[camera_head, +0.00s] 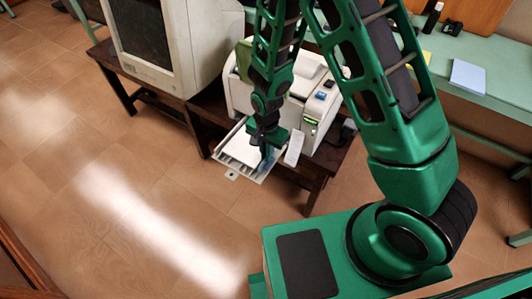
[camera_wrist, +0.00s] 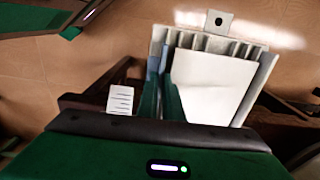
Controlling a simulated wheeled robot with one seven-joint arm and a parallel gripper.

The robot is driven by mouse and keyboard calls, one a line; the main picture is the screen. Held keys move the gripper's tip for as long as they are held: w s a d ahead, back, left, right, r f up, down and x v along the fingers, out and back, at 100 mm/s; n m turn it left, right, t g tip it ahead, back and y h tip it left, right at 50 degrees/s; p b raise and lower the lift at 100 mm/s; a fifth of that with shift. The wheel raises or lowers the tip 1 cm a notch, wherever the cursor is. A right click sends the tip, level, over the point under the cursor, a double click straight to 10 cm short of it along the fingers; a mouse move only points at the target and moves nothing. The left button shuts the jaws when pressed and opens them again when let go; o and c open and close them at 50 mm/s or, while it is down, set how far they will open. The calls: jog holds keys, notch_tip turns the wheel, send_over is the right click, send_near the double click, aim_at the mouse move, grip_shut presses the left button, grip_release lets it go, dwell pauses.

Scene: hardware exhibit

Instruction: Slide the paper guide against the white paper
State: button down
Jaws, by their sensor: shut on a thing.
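The white paper (camera_wrist: 210,80) lies in the grey pulled-out tray (camera_wrist: 262,75) of a printer. It also shows in the camera_head view (camera_head: 243,147). The paper guide (camera_wrist: 156,48) is a thin upright blue-grey piece along the paper's left side in the wrist view; only its far end shows clearly. In the camera_head view a bit of blue (camera_head: 267,160) shows below my gripper (camera_head: 264,150). My gripper's green fingers, also in the wrist view (camera_wrist: 160,92), are shut on the guide. The inner finger hides the space between guide and paper there.
The cream printer (camera_head: 311,118) stands on a dark wooden table (camera_head: 333,160) beside an old monitor (camera_head: 187,45). The tiled floor in front is clear.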

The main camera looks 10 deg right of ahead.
dwell(0.4)
jog(key=shift+w+a, duration=0.85)
jog(key=shift+a, duration=0.05)
jog(key=c, duration=1.9)
grip_release()
jog(key=shift+s, duration=0.1)
notch_tip(320, 180, up, 11)
jog(key=shift+f, duration=0.1)
jog(key=shift+d, duration=0.1)
